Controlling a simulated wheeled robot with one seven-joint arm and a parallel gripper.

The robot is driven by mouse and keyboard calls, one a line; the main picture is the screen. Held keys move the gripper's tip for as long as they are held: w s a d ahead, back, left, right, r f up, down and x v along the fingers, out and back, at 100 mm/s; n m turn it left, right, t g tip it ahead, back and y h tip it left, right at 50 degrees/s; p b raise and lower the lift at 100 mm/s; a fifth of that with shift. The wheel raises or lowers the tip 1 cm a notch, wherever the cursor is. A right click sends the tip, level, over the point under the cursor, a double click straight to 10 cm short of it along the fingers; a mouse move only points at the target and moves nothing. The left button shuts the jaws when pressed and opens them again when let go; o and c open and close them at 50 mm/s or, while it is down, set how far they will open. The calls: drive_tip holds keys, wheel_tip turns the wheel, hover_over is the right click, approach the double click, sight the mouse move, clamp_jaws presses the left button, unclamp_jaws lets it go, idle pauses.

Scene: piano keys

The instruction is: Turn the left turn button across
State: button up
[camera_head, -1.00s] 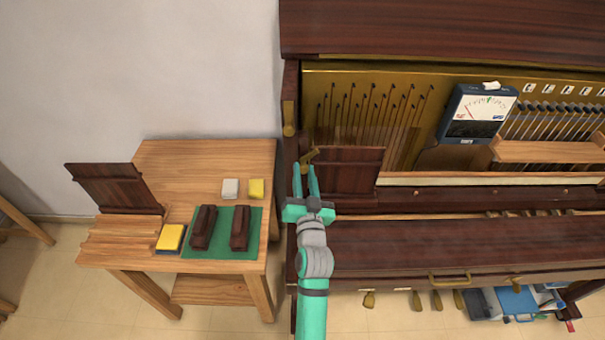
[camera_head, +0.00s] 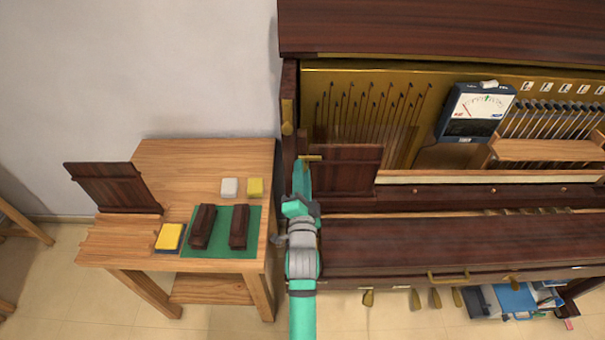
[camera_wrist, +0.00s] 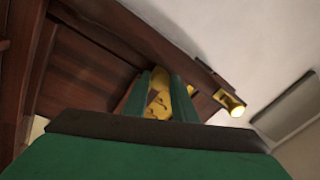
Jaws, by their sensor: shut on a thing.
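The left turn button is a small brass bar (camera_head: 312,158) at the upper left corner of a dark wood panel (camera_head: 345,172) in the piano's open front. In the head view it lies about level, reaching right over the panel's edge. My gripper (camera_head: 301,168) is at its left end, pointing up and away from me. In the wrist view the brass button (camera_wrist: 160,98) sits between the two green fingers, and my gripper (camera_wrist: 162,95) is shut on it. The fingers hide part of the button.
Another brass fitting (camera_head: 287,115) is on the piano's left side post. A meter (camera_head: 476,112) stands on the right. A wooden side table (camera_head: 200,155) at left holds a green mat (camera_head: 222,250) with dark blocks, a leaning panel (camera_head: 112,187), and yellow and white blocks.

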drive_tip(key=shift+w+r, duration=0.1)
drive_tip(key=shift+w, duration=0.05)
drive_tip(key=shift+a, duration=0.25)
drive_tip(key=o, duration=1)
drive_tip(key=shift+d, duration=0.25)
drive_tip(key=shift+s, duration=0.25)
drive_tip(key=s, duration=0.3)
drive_tip(key=s+f, duration=0.1)
drive_tip(key=s, duration=0.6)
drive_tip(key=shift+s+f, duration=0.2)
drive_tip(key=shift+f, duration=0.1)
drive_tip(key=shift+s, duration=0.1)
